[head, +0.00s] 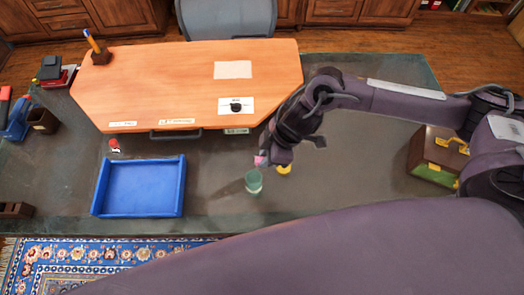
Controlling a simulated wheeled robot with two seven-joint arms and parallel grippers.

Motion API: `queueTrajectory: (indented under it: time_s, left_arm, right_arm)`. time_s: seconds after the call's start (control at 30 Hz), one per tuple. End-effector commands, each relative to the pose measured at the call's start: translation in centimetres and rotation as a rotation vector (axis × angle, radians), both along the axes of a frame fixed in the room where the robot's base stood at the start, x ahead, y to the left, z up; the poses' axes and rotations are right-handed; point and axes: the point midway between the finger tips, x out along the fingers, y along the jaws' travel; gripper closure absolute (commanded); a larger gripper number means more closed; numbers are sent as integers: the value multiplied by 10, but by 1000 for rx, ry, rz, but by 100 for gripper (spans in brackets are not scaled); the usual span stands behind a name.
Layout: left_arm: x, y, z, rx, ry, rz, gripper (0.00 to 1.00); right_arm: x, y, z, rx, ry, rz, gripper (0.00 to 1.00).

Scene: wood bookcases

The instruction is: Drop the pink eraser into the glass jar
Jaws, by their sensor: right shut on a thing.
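The pink eraser (260,161) is between the fingertips of my right gripper (266,157), which points down and is shut on it. The eraser is partly hidden by the fingers. A greenish glass jar (254,182) stands upright on the grey-green glass table just below the eraser in the picture. The eraser shows above and slightly right of the jar's rim, apart from it; its exact height cannot be told. My left gripper is not in view.
A yellow object (284,169) lies right beside the jar. A blue tray (140,188) and a small red-topped item (114,146) are to the left. A wooden desk board (190,85) is behind. A brown and green box (436,158) stands at right.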

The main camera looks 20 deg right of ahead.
Motion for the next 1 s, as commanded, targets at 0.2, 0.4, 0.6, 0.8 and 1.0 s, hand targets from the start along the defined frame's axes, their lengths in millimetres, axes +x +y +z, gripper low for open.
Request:
queueTrajectory:
  time_s: [0.2, 0.4, 0.6, 0.8, 1.0]
  left_arm:
    - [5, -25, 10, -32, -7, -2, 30]
    - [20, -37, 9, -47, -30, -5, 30]
    - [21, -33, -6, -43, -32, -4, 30]
    - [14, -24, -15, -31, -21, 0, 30]
    - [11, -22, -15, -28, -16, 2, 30]
  right_arm:
    - [2, -5, -7, -1, 2, -23, 100]
    - [2, -5, -30, -1, 1, -21, 100]
    - [3, -5, -55, 1, -1, -21, 100]
    - [3, -5, -62, 1, -1, -21, 100]
    - [2, -5, -61, 1, -1, -21, 100]
